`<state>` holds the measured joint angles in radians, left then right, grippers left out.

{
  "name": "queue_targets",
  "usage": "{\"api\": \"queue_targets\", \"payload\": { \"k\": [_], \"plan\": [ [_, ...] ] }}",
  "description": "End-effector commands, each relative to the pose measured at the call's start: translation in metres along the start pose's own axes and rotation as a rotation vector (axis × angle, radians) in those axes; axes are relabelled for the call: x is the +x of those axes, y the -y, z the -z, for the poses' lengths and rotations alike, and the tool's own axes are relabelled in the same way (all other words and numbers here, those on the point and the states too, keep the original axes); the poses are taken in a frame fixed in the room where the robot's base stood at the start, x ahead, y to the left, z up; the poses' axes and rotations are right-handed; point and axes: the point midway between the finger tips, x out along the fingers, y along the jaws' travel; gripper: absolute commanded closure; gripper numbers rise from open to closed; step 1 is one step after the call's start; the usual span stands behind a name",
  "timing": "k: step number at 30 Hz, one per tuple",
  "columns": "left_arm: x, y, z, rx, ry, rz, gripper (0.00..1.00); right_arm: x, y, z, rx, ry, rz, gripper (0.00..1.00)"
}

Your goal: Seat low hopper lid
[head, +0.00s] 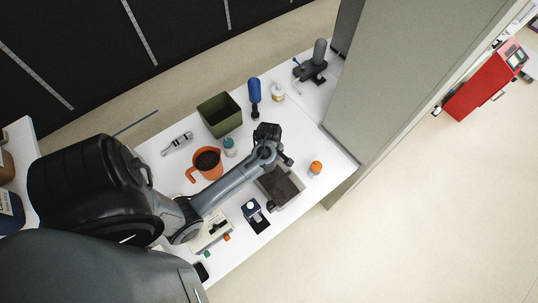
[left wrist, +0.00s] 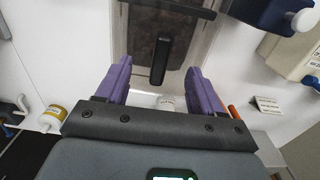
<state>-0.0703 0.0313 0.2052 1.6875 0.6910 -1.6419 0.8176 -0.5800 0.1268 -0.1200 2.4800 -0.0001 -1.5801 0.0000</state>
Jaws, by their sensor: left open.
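My left gripper (left wrist: 158,70) is open, with its two purple fingers wide apart. In the left wrist view a dark upright bar, apparently the lid's handle (left wrist: 160,62), shows between the fingers with a gap on both sides. Behind it is a grey-brown panel in a pale frame, apparently the hopper (left wrist: 202,35); I cannot tell lid from hopper interior. In the head view the grey box with a dark inside (head: 280,185) lies beside my left gripper, partly hidden by my arm. The fingertips are too small to read there. My right gripper is not in view.
An orange mug (head: 207,163), a green bin (head: 219,114), a blue-topped tool (head: 254,92) and a small teal-topped bottle (head: 230,147) stand behind my arm. An orange-capped jar (head: 315,168) stands right of the box. A tall grey panel (head: 395,80) borders the table's right end.

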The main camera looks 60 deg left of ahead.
Motion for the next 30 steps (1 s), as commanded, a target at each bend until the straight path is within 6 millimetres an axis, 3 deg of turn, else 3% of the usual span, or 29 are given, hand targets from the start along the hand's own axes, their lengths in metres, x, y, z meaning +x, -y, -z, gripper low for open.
{"api": "queue_targets", "payload": {
  "k": [15, 30],
  "plan": [
    [-0.05, -0.001, 0.001, -0.001, -0.002, -0.002, 0.33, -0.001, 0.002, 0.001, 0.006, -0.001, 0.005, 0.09],
    [-0.057, 0.0, 0.0, -0.001, 0.0, 0.0, 0.33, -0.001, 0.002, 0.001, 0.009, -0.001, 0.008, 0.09]
  ]
}}
